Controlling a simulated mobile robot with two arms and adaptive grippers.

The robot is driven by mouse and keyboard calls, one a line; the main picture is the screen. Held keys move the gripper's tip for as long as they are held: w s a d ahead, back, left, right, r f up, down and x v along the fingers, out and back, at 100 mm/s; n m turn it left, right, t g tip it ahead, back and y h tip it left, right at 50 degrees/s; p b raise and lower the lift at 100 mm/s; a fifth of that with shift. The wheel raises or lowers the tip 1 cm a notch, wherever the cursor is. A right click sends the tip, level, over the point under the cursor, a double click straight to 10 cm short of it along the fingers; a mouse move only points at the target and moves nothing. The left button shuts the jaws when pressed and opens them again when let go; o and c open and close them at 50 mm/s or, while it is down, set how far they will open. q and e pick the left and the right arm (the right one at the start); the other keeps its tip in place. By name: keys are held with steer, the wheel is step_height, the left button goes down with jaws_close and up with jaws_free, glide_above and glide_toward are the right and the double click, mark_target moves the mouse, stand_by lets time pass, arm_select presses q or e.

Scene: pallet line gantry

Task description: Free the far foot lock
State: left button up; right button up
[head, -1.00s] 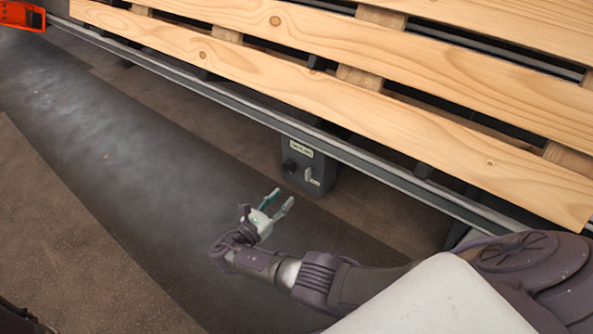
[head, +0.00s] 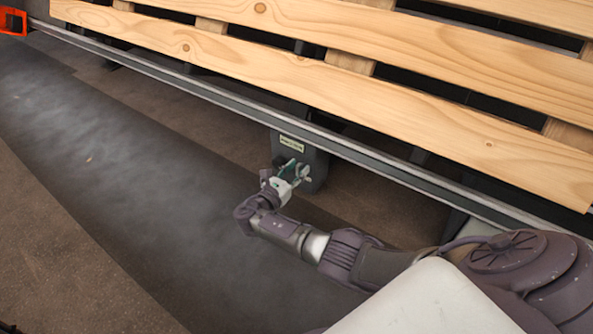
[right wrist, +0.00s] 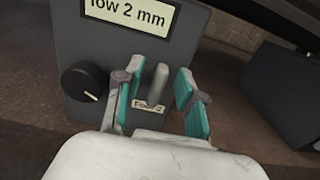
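A dark grey box (head: 316,163) hangs under the conveyor rail in the head view. In the right wrist view its face (right wrist: 75,55) carries a display (right wrist: 130,14) reading "low 2 mm", a black knob (right wrist: 83,82) and a light grey lever (right wrist: 158,82). A small label (right wrist: 149,105) below the lever seems to read "Foot 2". My right gripper (head: 293,169) is open at the box's front. In the right wrist view its green-lined fingers stand on either side of the lever, with visible gaps. My left gripper is not in view.
A wooden slatted pallet (head: 300,70) lies above the long metal rail (head: 225,107). An orange part (head: 14,21) is at the top left. A dark block (right wrist: 285,95) stands to the right in the wrist view.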

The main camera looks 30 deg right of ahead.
jaws_close()
steer(key=shift+m, duration=0.3)
steer(key=shift+s+m, duration=0.15)
steer(key=shift+m, duration=0.85)
steer(key=m, duration=0.3)
steer(key=shift+s+d+f, duration=0.1)
steer(key=shift+s+f, duration=0.05)
steer(key=shift+s, duration=0.05)
steer(key=shift+s+d+f+m+b, duration=0.15)
steer(key=shift+m+b, duration=0.5)
steer(key=shift+m, duration=1.4)
steer(key=shift+a+f+m+b, duration=0.15)
steer(key=shift+m+b, duration=0.45)
steer(key=shift+m, duration=1.4)
steer(key=shift+s+d+f+m+b, duration=0.15)
steer(key=shift+m+b, duration=0.5)
steer(key=shift+m, duration=1.4)
